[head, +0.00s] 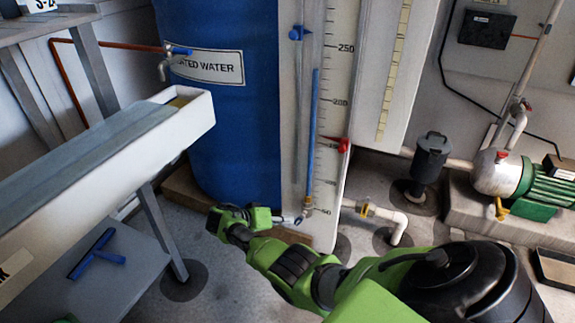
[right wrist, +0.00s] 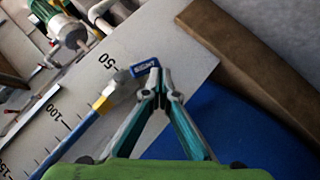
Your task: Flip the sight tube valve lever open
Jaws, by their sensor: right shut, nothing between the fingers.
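The sight tube (head: 315,130) runs up the white scale board on the front of the blue tank, with blue liquid in its lower part. Its brass-coloured valve (head: 308,203) sits at the tube's foot and also shows in the right wrist view (right wrist: 104,103). A blue lever (right wrist: 145,67) with white lettering sticks out from the valve. My right gripper (head: 296,220) is shut and empty. In the right wrist view its fingertips (right wrist: 162,80) are right by the lever's end; I cannot tell whether they touch.
The blue tank (head: 232,120) stands behind my right gripper. A white trough (head: 185,130) on a frame is at the left. A white pipe (head: 385,214) with a yellow-handled valve lies right of the board. A green pump (head: 545,185) is farther right.

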